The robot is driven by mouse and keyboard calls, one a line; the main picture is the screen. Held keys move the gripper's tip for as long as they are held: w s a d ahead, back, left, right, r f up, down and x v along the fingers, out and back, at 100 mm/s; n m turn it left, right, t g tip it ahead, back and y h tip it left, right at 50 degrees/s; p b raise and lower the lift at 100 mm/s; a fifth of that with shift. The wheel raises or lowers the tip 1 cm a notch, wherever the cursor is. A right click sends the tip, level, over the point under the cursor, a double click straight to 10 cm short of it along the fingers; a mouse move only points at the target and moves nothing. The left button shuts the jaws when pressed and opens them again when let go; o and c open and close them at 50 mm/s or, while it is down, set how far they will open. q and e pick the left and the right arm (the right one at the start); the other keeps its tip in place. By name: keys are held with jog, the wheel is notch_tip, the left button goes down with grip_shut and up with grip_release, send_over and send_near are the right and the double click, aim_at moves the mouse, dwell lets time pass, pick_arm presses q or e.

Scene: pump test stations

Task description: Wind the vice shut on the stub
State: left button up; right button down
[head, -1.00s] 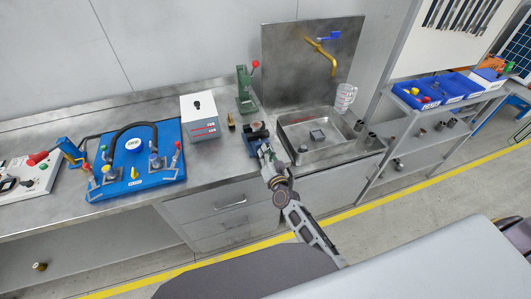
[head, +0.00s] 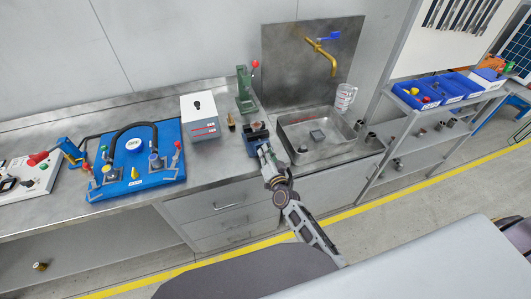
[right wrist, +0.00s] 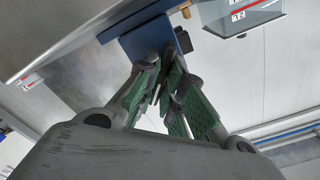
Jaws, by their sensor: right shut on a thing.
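The small blue vice (head: 251,143) stands at the front edge of the steel bench, left of the sink. Something dark (head: 257,127) shows at its top; I cannot tell whether it is the stub or a jaw. My right gripper (head: 264,147) is at the vice's front side. In the right wrist view the blue vice body (right wrist: 146,42) is just beyond my right gripper (right wrist: 165,80). Its green-padded fingers are shut on the vice's handle, which they mostly hide. My left gripper is not in view.
A steel sink (head: 288,148) lies right of the vice. A white box (head: 199,107), a small brass piece (head: 231,122) and a green press (head: 244,90) stand behind and left. A blue pump board (head: 110,188) lies farther left. The floor in front is open.

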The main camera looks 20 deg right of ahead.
jog(key=c, duration=1.5)
grip_release()
jog(key=shift+c, duration=0.2)
jog(key=shift+s, duration=0.15)
jog(key=s, duration=1.1)
jog(key=shift+s+d, duration=0.25)
jog(key=shift+s, duration=0.1)
